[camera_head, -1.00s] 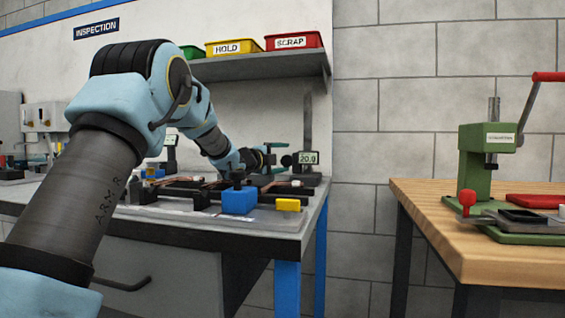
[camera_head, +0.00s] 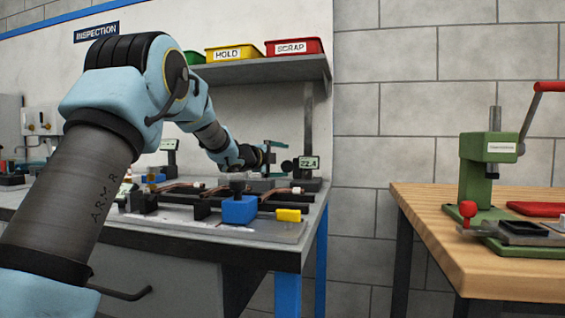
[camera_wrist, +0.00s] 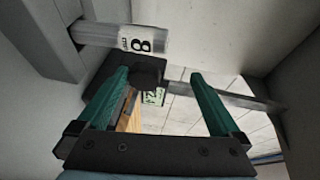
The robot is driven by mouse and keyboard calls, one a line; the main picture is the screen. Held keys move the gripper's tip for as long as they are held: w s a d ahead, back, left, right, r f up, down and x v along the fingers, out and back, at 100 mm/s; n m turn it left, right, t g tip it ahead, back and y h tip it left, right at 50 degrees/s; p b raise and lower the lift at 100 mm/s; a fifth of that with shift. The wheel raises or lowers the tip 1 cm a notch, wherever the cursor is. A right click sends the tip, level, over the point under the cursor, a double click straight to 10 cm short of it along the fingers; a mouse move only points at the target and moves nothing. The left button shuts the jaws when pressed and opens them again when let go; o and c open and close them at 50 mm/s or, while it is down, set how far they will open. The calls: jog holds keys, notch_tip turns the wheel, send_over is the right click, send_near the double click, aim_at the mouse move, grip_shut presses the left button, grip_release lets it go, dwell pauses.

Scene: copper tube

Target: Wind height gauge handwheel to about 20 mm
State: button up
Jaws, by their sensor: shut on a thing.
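The height gauge stands at the right end of the grey bench, with a dark upright column (camera_head: 308,125) and a small lit display (camera_head: 308,163). The display's digits are too small to read surely. Its dark round handwheel (camera_head: 287,165) sits just left of the display. My gripper (camera_head: 270,158) reaches it from the left. In the wrist view my gripper's two green fingers (camera_wrist: 158,76) stand around a dark knob (camera_wrist: 148,70), which lies nearer the left finger. The display (camera_wrist: 153,96) shows tilted behind it. Finger contact is partly hidden.
A blue block (camera_head: 239,210), a yellow block (camera_head: 288,215) and copper tubes on a fixture (camera_head: 190,213) lie in front of the gauge. A shelf (camera_head: 260,70) with labelled bins hangs above. A wooden table (camera_head: 420,215) with a green press (camera_head: 487,150) stands right.

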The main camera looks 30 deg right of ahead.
jog(key=b+v, duration=0.3)
jog(key=v, duration=0.9)
jog(key=shift+a, duration=0.2)
dwell(0.5)
